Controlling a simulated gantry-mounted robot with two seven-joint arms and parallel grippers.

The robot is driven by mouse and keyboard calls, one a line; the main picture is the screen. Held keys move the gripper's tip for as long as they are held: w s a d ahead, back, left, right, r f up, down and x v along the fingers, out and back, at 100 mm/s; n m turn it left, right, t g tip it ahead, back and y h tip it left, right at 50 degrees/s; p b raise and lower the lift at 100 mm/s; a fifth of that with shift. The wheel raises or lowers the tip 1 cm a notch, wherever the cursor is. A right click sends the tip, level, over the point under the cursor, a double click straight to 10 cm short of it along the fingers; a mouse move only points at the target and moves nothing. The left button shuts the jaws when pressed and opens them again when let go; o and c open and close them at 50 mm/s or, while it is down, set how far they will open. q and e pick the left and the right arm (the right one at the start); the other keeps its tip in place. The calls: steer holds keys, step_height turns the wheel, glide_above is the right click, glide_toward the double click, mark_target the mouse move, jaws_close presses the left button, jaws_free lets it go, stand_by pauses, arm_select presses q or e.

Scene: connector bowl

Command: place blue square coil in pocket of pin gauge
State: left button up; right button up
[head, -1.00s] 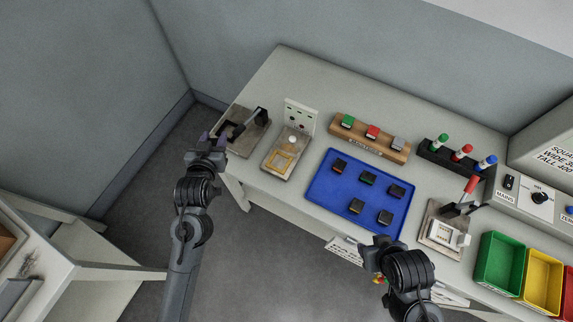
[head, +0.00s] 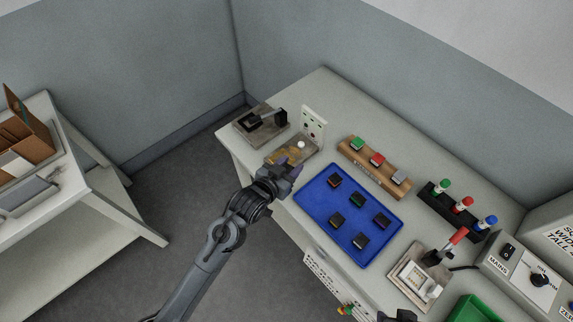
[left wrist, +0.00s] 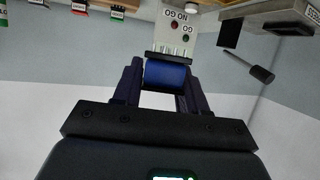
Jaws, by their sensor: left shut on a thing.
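The blue square coil (left wrist: 166,75) is between the fingers of my left gripper (left wrist: 163,88) in the left wrist view, its dark flange with several pins facing away. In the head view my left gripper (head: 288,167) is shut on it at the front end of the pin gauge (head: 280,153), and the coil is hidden. The gauge has an upright white panel (head: 313,123) with GO and NO GO lamps, also in the left wrist view (left wrist: 189,30). The gripper covers part of its base, so the pocket is not clear. Only a dark tip of my right arm shows, at the bottom edge.
A fixture with a black lever (head: 262,120) stands left of the gauge. The blue tray (head: 312,217) with several dark parts lies to its right. Behind the tray is a wooden holder (head: 352,153) with coloured blocks. A lever press (head: 425,275) stands front right.

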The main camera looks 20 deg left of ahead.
arm_select(q)
steer(key=w+d+m+h, duration=0.2)
steer(key=d+h, duration=0.1)
steer(key=d, duration=0.1)
steer(key=g+b, duration=0.1)
steer(key=b, duration=0.1)
glide_above(284, 153)
steer(key=s, duration=0.2)
steer(key=shift+m, duration=0.4)
steer(key=f, duration=0.3)
steer(key=d+f, duration=0.1)
steer(key=f, duration=0.1)
steer(key=shift+a+f+b, duration=0.1)
steer(key=shift+f+b, duration=0.45)
steer(key=shift+f, duration=1.55)
steer(key=shift+f, duration=0.1)
steer(key=o, duration=1.1)
